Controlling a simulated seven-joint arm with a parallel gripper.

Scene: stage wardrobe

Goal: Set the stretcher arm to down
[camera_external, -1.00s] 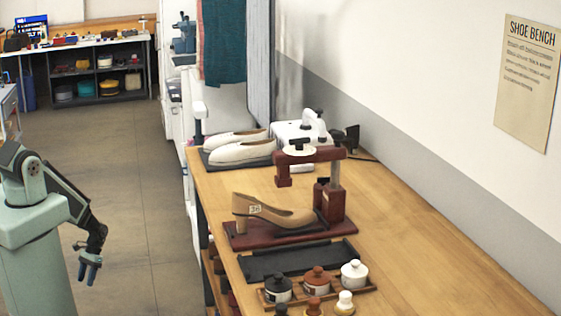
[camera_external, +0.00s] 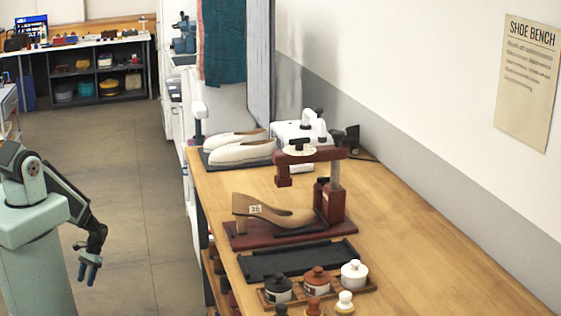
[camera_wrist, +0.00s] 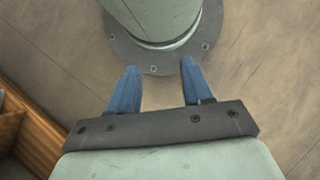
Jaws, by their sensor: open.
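The shoe stretcher (camera_external: 333,204) stands on the wooden bench, with a dark red base and a metal post. Its red arm (camera_external: 318,155) sticks out to the left from the post, raised above a tan heeled shoe (camera_external: 285,216) marked 36 on the base. A gap shows between the arm's hanging end and the shoe. My gripper (camera_external: 89,273) hangs over the floor at the left, well away from the bench, pointing down. In the wrist view its two blue fingers (camera_wrist: 158,88) are apart with nothing between them.
On the bench (camera_external: 445,262) are a black tray (camera_external: 298,262), several lidded jars (camera_external: 316,281) in front, white shoes (camera_external: 240,148) and a white device (camera_external: 300,133) behind. The bench's right side is clear. Floor (camera_external: 150,225) lies open between my arm and the bench.

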